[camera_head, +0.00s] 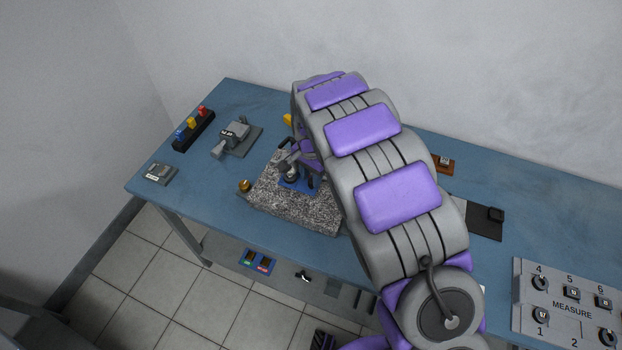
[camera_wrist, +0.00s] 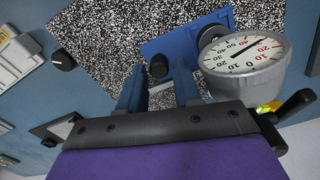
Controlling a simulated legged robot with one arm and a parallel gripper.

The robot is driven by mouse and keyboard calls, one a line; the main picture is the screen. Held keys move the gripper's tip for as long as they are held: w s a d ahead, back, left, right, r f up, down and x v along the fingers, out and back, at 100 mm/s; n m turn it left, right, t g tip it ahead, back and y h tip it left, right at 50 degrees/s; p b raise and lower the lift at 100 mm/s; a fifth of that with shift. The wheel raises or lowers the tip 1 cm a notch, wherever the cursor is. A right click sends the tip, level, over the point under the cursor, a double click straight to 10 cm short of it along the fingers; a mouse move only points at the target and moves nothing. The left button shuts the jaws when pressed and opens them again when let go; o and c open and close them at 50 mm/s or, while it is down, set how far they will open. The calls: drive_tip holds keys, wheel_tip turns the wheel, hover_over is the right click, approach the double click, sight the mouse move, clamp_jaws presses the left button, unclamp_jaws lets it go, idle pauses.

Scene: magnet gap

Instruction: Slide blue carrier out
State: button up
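The blue carrier (camera_head: 297,185) lies flat on a speckled granite plate (camera_head: 318,215) in the head view, partly hidden by my arm. In the wrist view the blue carrier (camera_wrist: 165,45) has a small black knob (camera_wrist: 159,66) on top. A round white dial gauge (camera_wrist: 243,56) stands at its right side. My gripper (camera_wrist: 159,72) points at the carrier, with two blue-looking fingers apart around a visible gap. The knob is in line with this gap, near the fingertips. Whether a finger touches it cannot be told. In the head view my gripper is mostly hidden behind the arm.
The granite plate rests on a blue table (camera_head: 150,188). A grey fixture (camera_head: 236,138) and a dark rack of coloured pieces (camera_head: 193,130) stand to its left. A small brass knob (camera_head: 244,185) is at the plate's left edge. A MEASURE panel (camera_head: 570,309) is far right.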

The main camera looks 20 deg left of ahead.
drive_tip(key=shift+f, duration=0.7)
drive_tip(key=shift+c, duration=0.4)
clamp_jaws()
